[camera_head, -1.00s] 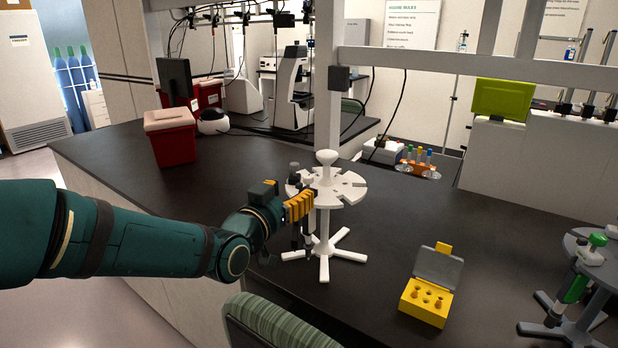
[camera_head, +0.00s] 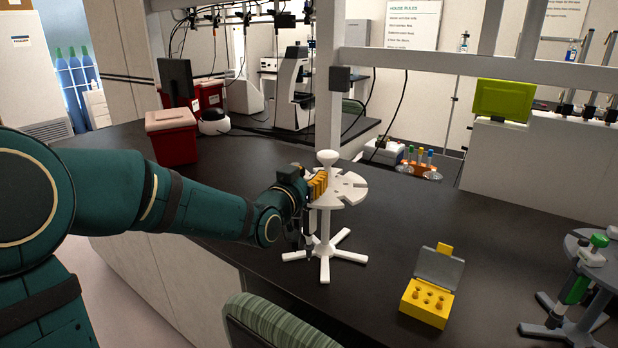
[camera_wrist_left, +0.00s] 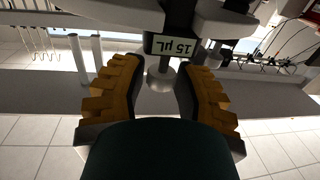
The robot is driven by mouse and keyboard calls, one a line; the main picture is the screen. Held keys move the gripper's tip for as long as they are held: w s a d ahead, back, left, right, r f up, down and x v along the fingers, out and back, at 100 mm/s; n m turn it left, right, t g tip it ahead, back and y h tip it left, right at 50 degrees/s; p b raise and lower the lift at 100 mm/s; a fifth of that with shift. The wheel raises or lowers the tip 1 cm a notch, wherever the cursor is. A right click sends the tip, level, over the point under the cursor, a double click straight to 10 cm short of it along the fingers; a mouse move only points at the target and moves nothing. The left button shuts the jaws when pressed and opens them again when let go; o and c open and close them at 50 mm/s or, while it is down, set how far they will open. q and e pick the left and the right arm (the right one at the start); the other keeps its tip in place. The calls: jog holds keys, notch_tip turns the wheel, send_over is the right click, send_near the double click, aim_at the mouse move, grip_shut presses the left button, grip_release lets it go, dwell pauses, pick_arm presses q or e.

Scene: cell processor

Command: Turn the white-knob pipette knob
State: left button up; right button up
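A white round pipette stand (camera_head: 350,190) stands on the dark bench. A pipette (camera_head: 308,238) hangs at its left side; its dark lower shaft shows below my left gripper, and its upper part and knob are mostly hidden by the gripper. My left gripper (camera_head: 318,187), with yellow fingers, is at the stand's left edge, at the pipette's upper part. In the left wrist view the left gripper (camera_wrist_left: 160,90) has its fingers apart, with the pipette's upside-down "15 µL" label (camera_wrist_left: 173,45) beyond and between them. No grip on it shows. My right gripper is not in view.
A yellow box with an open grey lid (camera_head: 427,300) is right of the stand. A dark stand (camera_head: 592,258) with a green-knob pipette (camera_head: 576,287) is at the far right. A striped chair back (camera_head: 275,322) is in front. A red bin (camera_head: 172,142) stands at the back left.

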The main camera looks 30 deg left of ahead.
pick_arm(q)
grip_shut()
jog(key=shift+n+y, duration=0.4)
jog(key=shift+y, duration=0.3)
jog(key=shift+d+n+y, duration=0.1)
jog(key=shift+n+y, duration=0.7)
jog(key=shift+y, duration=0.4)
jog(key=n+g+y+p, duration=0.1)
jog(key=y, duration=0.1)
jog(key=shift+n+y, duration=0.4)
jog(key=n+g+y+p, duration=0.1)
jog(key=y, duration=0.1)
jog(key=n+g+y+p, duration=0.1)
jog(key=n+y+p, duration=0.1)
jog(key=shift+r+n+g+y, duration=0.1)
jog(key=shift+n+g+y, duration=0.2)
jog(key=shift+g+y, duration=0.1)
jog(key=n+g+y+p, duration=0.2)
jog(key=n+g+y, duration=0.1)
jog(key=g+y, duration=0.1)
jog(key=shift+n, duration=0.3)
jog(key=shift+n+g+y+p, duration=0.6)
jog(key=shift+n+g+p, duration=0.25)
jog(key=shift+g, duration=0.45)
jog(key=shift+n+g+y+p, duration=0.65)
jog(key=shift+n+g, duration=0.3)
jog(key=shift+g, duration=0.35)
